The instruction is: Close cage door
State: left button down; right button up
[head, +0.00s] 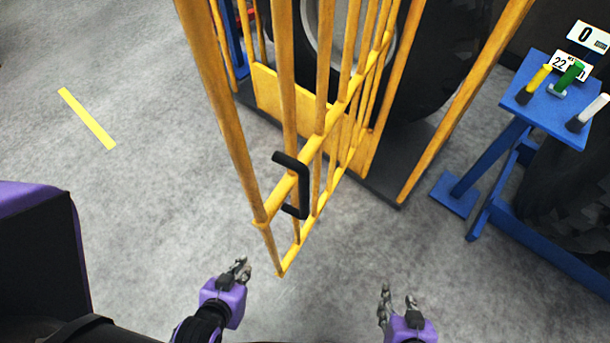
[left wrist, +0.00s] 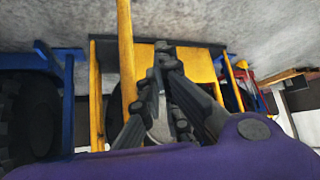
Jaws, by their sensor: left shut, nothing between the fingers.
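The yellow barred cage door (head: 322,135) stands swung open toward me in the head view, its free edge near the middle of the picture. A black handle (head: 303,188) sits on the door near that edge. My left gripper (head: 243,268) is shut and empty, below and left of the door's lower corner, apart from it. My right gripper (head: 398,298) is open and empty over the floor, right of the door. In the left wrist view my left gripper's fingers (left wrist: 165,60) are together in front of yellow cage parts (left wrist: 126,70); the handle cannot be made out there.
A large dark tyre (head: 425,75) stands inside the cage on a dark base plate (head: 385,185). A blue control stand (head: 540,115) with yellow, green and white levers is at the right. A yellow floor stripe (head: 87,118) lies at the left. The floor left of the door is clear.

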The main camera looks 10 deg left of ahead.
aim_at(194, 17)
jog(key=k+z, duration=0.15)
jog(key=k, duration=0.4)
jog(key=k+l+z, duration=0.15)
jog(key=k, duration=0.4)
